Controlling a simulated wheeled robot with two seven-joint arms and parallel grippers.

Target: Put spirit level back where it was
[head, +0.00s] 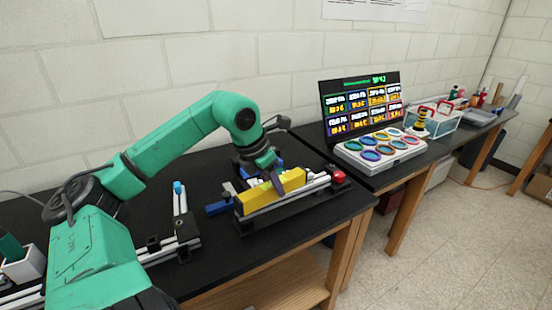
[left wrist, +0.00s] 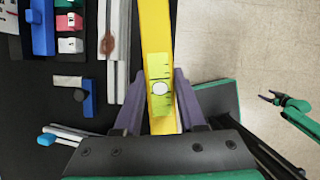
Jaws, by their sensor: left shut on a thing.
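The yellow spirit level (head: 268,191) is held in my left gripper (head: 268,176), with a finger on each side of it. In the left wrist view the level (left wrist: 157,30) runs lengthwise between the fingers (left wrist: 160,108), its pale green label and round vial facing the camera. In the head view it appears over the front side of the black holder (head: 285,211) with grey extrusions. I cannot tell whether it touches them. My right arm's small gripper (left wrist: 270,97) shows over the floor at the right of the left wrist view, too small to read.
The black table (head: 225,255) carries extrusion pieces and a blue-capped post (head: 178,188) left of the holder. A red knob (head: 338,177) sits at the holder's right end. A screen (head: 362,104) and button panel (head: 380,148) stand further right. The table's front edge is close.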

